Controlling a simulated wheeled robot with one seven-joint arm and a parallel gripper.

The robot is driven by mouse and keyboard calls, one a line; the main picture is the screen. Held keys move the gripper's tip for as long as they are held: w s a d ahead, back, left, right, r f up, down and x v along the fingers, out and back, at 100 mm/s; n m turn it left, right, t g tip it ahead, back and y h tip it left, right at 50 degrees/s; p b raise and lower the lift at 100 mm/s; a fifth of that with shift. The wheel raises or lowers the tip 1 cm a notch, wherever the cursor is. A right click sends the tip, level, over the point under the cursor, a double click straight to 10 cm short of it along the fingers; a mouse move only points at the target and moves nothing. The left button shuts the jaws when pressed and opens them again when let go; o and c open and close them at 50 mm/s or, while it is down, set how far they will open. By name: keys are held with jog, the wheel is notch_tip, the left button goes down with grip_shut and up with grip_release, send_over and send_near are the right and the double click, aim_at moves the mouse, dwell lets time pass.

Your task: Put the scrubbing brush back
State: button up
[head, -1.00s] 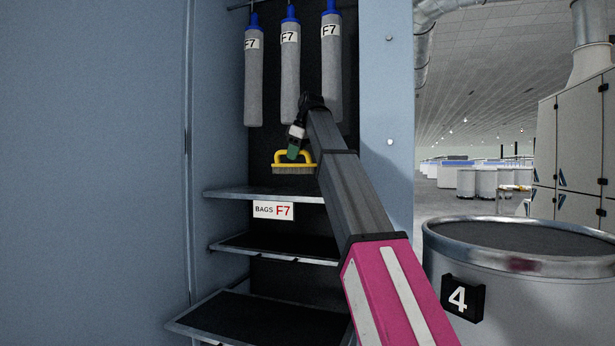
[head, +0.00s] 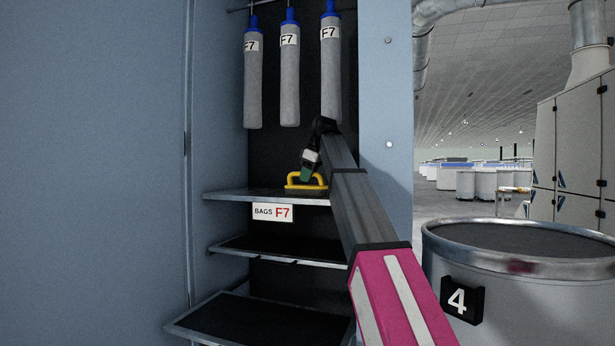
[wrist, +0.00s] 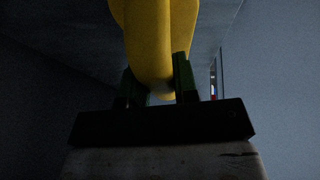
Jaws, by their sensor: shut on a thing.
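The scrubbing brush (head: 306,183) has a yellow handle. It is at the top shelf (head: 240,194) of the open cabinet, toward the shelf's right side. Its bristles are low against the shelf; I cannot tell for sure whether they touch it. My gripper (head: 306,174) is shut on the brush's yellow handle from above. In the wrist view the yellow handle (wrist: 150,50) sits between the two dark green fingers of my gripper (wrist: 160,85). The brush's bristles are hidden in the wrist view.
Several grey bags (head: 290,85) marked F7 hang from a rail above. A label (head: 272,212) reading BAGS F7 is on the top shelf's front edge. Lower shelves (head: 275,246) look empty. The cabinet's right wall (head: 386,90) is close to my arm. A drum marked 4 (head: 520,270) stands at right.

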jog(key=o, duration=0.9)
jog(key=shift+v, duration=3.75)
